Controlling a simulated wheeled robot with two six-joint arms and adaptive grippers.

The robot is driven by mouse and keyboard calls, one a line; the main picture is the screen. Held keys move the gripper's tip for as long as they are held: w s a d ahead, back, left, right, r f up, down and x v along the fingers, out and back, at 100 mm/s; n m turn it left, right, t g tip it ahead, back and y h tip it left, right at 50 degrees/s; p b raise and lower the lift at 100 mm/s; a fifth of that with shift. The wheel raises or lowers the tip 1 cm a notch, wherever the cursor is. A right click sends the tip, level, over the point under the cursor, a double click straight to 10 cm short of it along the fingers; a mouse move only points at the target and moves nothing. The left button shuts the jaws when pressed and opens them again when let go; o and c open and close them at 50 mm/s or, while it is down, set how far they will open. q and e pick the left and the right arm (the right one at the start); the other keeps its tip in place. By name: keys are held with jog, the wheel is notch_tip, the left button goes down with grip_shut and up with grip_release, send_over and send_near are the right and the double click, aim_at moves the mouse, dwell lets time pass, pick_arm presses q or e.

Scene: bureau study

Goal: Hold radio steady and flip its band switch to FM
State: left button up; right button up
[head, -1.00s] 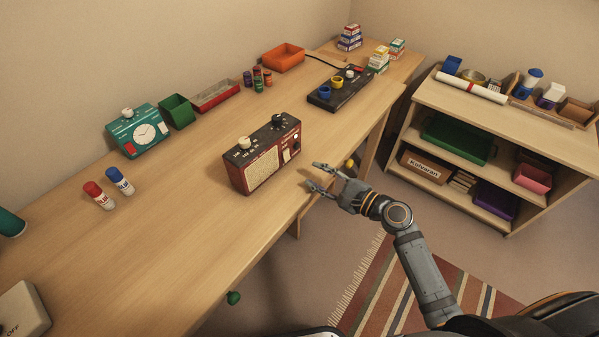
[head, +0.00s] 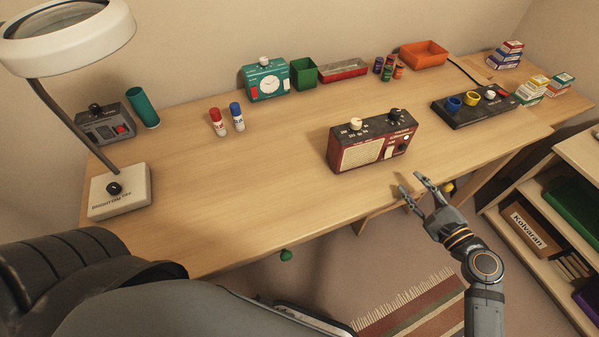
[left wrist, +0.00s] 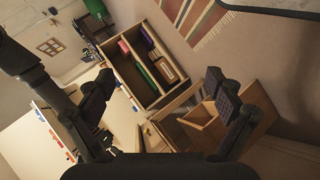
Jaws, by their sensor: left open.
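The red radio (head: 345,160) with a dark top stands upright on the desk in the head view. A white knob (head: 356,124) and a black knob (head: 395,115) sit on its top. A small pale switch-like part (head: 388,152) shows on its front, right of the speaker grille; its lettering is too small to read. My right gripper (head: 411,184) is open and empty, in front of the radio's right end near the desk's front edge, apart from the radio. My left gripper (left wrist: 158,88) is open and empty in the left wrist view, and the radio is not visible there.
A magnifier lamp (head: 118,195) stands at far left. A shelf unit (head: 570,165) stands at right.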

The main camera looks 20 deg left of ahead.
pick_arm(q)
jog(key=s+a+r+m+g+h, duration=0.1)
jog(key=s+r+m+g, duration=0.5)
jog(key=r+m, duration=0.6)
jog(key=s+r+m+g, duration=0.4)
jog(key=s+r+m, duration=0.4)
jog(key=m, duration=0.5)
jog(key=n+t+h, duration=0.1)
jog(key=n+t, duration=1.7)
jog(key=t, duration=0.2)
send_near(346, 138)
jog(key=w+f, duration=0.2)
jog(key=x, duration=0.9)
jog(key=shift+w+d, duration=0.25)
jog(key=shift+w, duration=0.05)
